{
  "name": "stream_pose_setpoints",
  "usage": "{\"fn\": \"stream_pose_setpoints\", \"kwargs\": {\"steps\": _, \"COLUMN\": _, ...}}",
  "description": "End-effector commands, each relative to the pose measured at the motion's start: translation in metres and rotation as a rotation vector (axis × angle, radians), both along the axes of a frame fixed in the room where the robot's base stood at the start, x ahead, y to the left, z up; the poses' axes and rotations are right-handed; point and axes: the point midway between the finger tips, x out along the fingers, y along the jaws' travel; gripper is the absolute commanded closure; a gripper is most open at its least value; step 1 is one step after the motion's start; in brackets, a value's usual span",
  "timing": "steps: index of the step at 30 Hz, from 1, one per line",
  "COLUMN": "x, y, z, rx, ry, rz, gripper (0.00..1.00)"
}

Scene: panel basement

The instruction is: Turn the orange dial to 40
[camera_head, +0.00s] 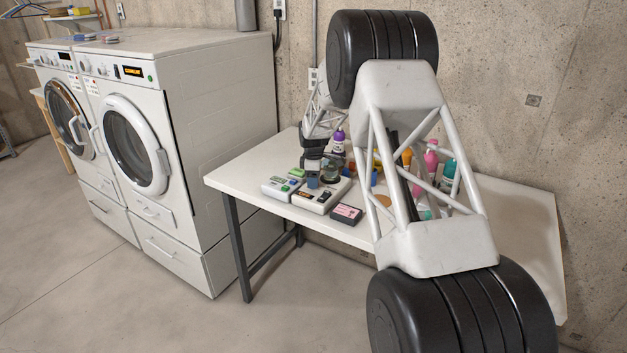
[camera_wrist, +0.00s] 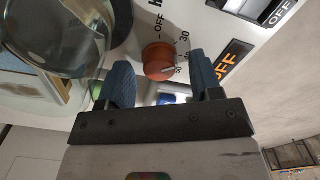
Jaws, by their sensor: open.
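The orange dial (camera_wrist: 160,61) is on a white panel in the wrist view. A pale mark on it points to the lower right, near small numbers I cannot read surely. My gripper (camera_wrist: 160,64) is open, with one blue finger on each side of the dial and visible gaps between. I cannot tell how far the fingertips are from the panel. In the head view my gripper (camera_head: 313,172) is over the white panel box (camera_head: 318,204) on the table; the dial cannot be made out there.
A switch (camera_wrist: 275,10) and an orange OFF label (camera_wrist: 233,60) lie right of the dial. A second panel box (camera_head: 281,189), a dark pink-labelled box (camera_head: 346,214) and several bottles (camera_head: 431,157) share the table (camera_head: 225,180).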

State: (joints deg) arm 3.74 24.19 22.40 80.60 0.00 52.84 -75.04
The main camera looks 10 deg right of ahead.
Motion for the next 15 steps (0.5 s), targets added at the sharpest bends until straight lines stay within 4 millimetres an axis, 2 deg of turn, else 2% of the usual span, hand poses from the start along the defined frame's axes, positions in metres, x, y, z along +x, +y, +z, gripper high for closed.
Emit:
{"fn": "stream_pose_setpoints", "kwargs": {"steps": 5, "x": 0.001, "y": 0.000, "z": 0.013, "rx": 0.000, "ry": -0.002, "rz": 0.000, "gripper": 0.41}}
{"fn": "stream_pose_setpoints", "kwargs": {"steps": 15, "x": 0.000, "y": 0.000, "z": 0.056, "rx": -0.001, "ry": -0.002, "rz": 0.000, "gripper": 0.41}}
